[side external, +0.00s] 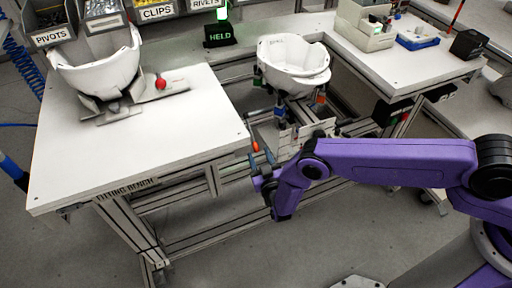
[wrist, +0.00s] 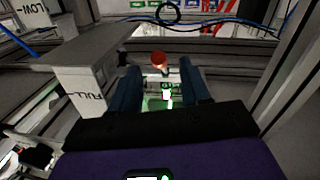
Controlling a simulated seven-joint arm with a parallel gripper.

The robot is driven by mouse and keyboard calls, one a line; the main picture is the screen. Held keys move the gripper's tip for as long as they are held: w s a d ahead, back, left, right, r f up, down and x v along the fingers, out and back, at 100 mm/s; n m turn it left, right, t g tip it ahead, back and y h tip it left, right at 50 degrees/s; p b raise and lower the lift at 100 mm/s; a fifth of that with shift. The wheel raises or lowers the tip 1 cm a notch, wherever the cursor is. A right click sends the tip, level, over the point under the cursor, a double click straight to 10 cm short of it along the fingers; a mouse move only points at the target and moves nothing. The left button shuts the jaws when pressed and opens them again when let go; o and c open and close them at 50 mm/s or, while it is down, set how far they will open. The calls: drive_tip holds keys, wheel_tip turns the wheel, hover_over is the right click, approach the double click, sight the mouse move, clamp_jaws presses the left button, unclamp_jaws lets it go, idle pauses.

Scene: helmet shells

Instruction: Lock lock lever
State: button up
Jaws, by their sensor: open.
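The lock lever appears as a small red-orange knob (side external: 255,146) below the bench edge, by the middle stand. In the wrist view a red-orange knob (wrist: 158,58) on a short stem shows ahead of the gap between my fingers. My gripper (side external: 262,168) is low beside the stand, close to the knob. In the wrist view its two dark fingers (wrist: 161,90) are spread apart with nothing held. A green-lit part lies between and below them. I cannot tell whether a finger touches the lever. A white helmet shell (side external: 292,60) sits on the stand above.
A second white shell (side external: 95,65) with a red-knobbed fixture (side external: 160,82) stands on the fitting bench (side external: 150,135). A green-lit "HELD" sign (side external: 219,35) is at the back. In the wrist view a grey block marked "FULL" (wrist: 88,70) stands close to the left finger.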

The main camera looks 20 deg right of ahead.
sight(257, 150)
drive_tip(key=shift+w+d, duration=0.15)
drive_tip(key=shift+w, duration=1)
drive_tip(key=shift+w+d, duration=0.15)
drive_tip(key=shift+w, duration=0.95)
clamp_jaws()
